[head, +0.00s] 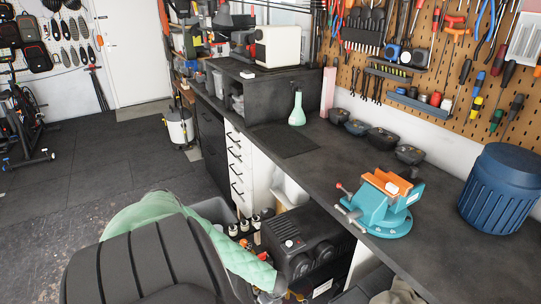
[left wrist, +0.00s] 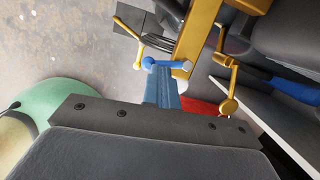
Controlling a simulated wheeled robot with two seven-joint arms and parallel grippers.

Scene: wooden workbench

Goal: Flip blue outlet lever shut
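In the left wrist view, a small blue lever (left wrist: 165,65) with rounded ends lies across the lower end of a yellow pipe (left wrist: 198,30). A broader blue piece (left wrist: 162,90) stands just below the lever, partly hidden. A dark grey block with screws (left wrist: 150,150) fills the bottom of that view; it looks like my left gripper's housing. Neither gripper shows in the head view, and I cannot pick out the blue lever there.
A yellow lever (left wrist: 229,80) and a red part (left wrist: 200,107) are close by. In the head view, a teal vise (head: 382,205) and blue bin (head: 503,185) stand on the dark workbench (head: 330,165). A black chair (head: 150,262) with green cloth blocks the lower left.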

